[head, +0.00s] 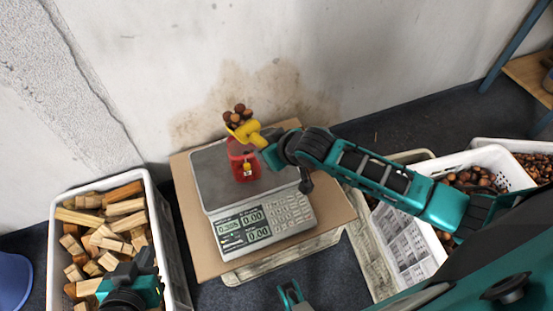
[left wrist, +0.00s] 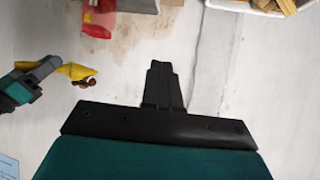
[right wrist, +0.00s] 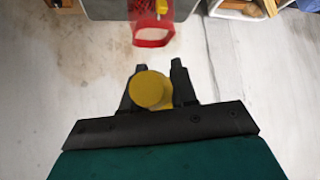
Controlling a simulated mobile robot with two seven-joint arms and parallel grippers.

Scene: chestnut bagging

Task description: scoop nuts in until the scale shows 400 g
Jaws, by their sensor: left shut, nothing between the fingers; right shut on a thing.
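A yellow scoop (head: 246,131) heaped with brown nuts (head: 238,115) is in the air just above and behind a red net bag (head: 243,162). The bag stands on the plate of the scale (head: 204,170). The scale's display (head: 243,226) is small; its first field seems to read about 0.20, the others 0.00. My right gripper (head: 264,143) is shut on the scoop; in the right wrist view the round yellow handle end (right wrist: 151,90) sits between its fingers. My left gripper (head: 146,263) is shut and empty at lower left; its closed fingers show in the left wrist view (left wrist: 159,68).
A white crate of wood blocks (head: 152,195) stands at left. White crates with nuts (head: 402,250) stand at right, partly behind my right arm. The scale rests on a cardboard-topped stand (head: 330,205). A stained wall (head: 350,70) rises close behind the scale.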

